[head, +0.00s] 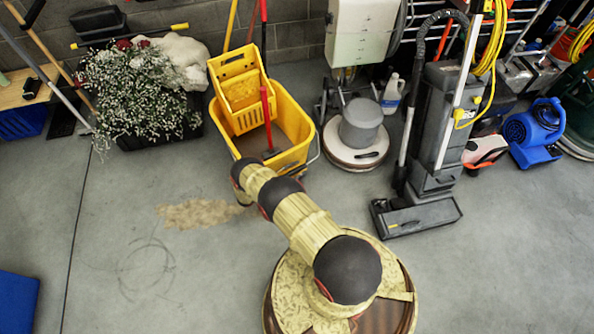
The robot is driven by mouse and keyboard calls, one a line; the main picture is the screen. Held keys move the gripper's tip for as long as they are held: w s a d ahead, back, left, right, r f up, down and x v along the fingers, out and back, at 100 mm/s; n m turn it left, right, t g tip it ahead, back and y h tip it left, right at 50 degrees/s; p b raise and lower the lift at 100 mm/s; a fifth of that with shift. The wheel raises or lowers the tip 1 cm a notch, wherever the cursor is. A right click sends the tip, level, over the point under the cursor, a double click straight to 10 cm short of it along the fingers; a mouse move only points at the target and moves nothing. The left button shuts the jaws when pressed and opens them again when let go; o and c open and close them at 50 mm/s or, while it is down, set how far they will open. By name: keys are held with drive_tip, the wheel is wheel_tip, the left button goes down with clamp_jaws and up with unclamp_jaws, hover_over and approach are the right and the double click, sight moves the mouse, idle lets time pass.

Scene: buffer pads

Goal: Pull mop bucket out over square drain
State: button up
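The yellow mop bucket (291,128) stands upright on the concrete floor near the back wall, with a yellow wringer (240,95) at its back left. A red-handled tool (266,118) stands in it. My arm reaches from the lower middle toward the bucket's near side. The dark end of my arm, with my gripper (242,172), is at the bucket's near left corner. The fingers are hidden or too dark to make out, and I cannot tell whether they touch the bucket. I cannot make out a square drain on the visible floor.
A flower planter (140,95) stands left of the bucket. A floor polisher (361,130) and an upright vacuum (432,150) stand to its right. A tan patch (205,213) and a faint ring mark (147,270) lie on the floor. The left foreground floor is mostly clear.

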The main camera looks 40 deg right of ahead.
drive_tip(key=shift+c, duration=0.8)
drive_tip(key=c, duration=0.7)
clamp_jaws()
